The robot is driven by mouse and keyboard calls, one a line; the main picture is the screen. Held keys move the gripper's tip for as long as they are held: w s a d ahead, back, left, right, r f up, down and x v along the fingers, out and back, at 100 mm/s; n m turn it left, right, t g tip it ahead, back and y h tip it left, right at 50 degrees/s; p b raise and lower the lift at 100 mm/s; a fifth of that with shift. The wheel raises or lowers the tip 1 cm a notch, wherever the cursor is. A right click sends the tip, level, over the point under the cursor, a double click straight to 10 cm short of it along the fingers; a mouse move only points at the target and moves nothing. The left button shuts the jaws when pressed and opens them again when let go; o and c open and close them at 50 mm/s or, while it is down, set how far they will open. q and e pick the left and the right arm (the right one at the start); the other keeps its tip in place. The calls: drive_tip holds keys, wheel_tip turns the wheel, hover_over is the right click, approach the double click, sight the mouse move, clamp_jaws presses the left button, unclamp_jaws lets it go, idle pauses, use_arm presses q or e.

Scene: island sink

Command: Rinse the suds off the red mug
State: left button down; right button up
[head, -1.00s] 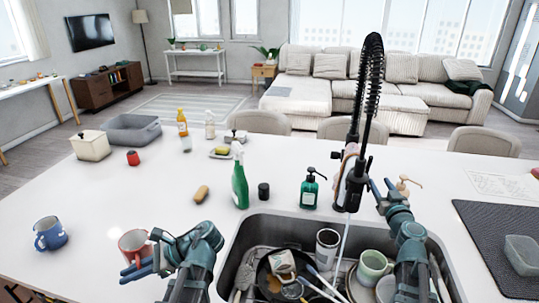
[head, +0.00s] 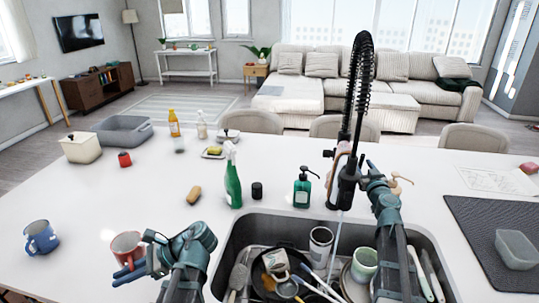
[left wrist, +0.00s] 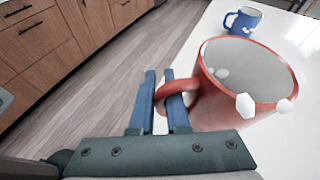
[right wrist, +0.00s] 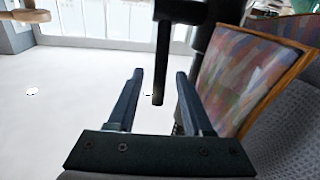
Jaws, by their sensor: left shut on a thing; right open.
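The red mug (head: 125,246) is at the counter's front left; it also shows in the left wrist view (left wrist: 232,112). White suds blobs sit on its rim and inside. My left gripper (head: 130,274) is shut on the mug's handle, with one finger through the loop; I cannot tell whether the mug touches the counter. The black spring faucet (head: 345,188) stands behind the sink (head: 226,254), with a thin stream of water falling into it. My right gripper (head: 366,172) is open and close beside the faucet. In the right wrist view a black bar hangs between its fingers (right wrist: 158,80).
The sink holds a pan, several cups and utensils. A green spray bottle (head: 233,182) and a green soap pump (head: 303,188) stand behind it. A blue mug (head: 41,238) is left of the red mug. A dark drying mat (head: 480,235) lies right of the sink.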

drive_tip(key=shift+w, duration=1.2)
clamp_jaws()
idle(0.5)
